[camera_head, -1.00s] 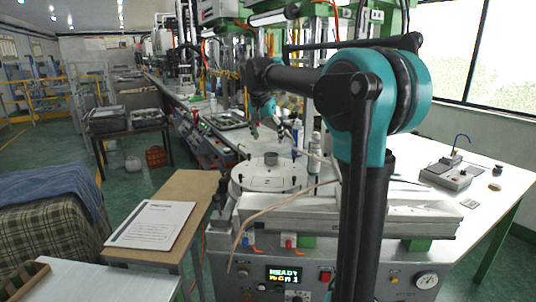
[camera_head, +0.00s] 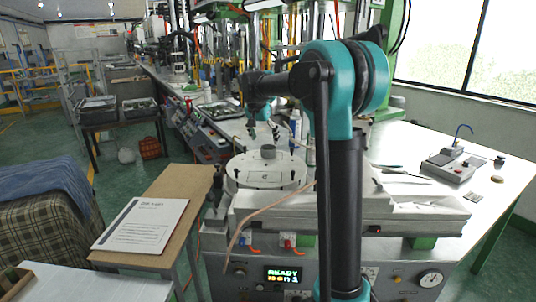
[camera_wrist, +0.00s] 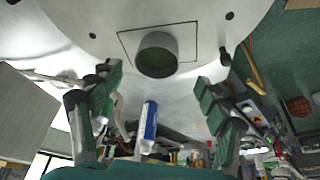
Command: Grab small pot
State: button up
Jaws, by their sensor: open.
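The small pot (camera_head: 268,152) is a short grey cylinder on top of the round white plate (camera_head: 245,176) of the machine. In the wrist view the small pot (camera_wrist: 157,55) shows at upper centre, inside a square outline on the plate (camera_wrist: 90,20). My gripper (camera_head: 263,137) hangs just above and behind the pot in the head view. In the wrist view my gripper (camera_wrist: 158,95) has its two green-padded fingers spread wide, with nothing between them. The pot lies beyond the fingertips, roughly centred between them, and looks apart from both.
A white and blue bottle (camera_wrist: 149,122) shows between the fingers in the background. A grey control box (camera_head: 448,168) stands on the white table at right. A brown side table (camera_head: 182,185) holds a paper sheet (camera_head: 143,224). A thin hose (camera_head: 262,211) hangs across the machine front.

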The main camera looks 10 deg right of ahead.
aim_at(268, 147)
jog(key=shift+d+x, duration=0.2)
jog(key=shift+x, duration=2.85)
jog(key=shift+s, duration=0.1)
jog(key=c, duration=1.4)
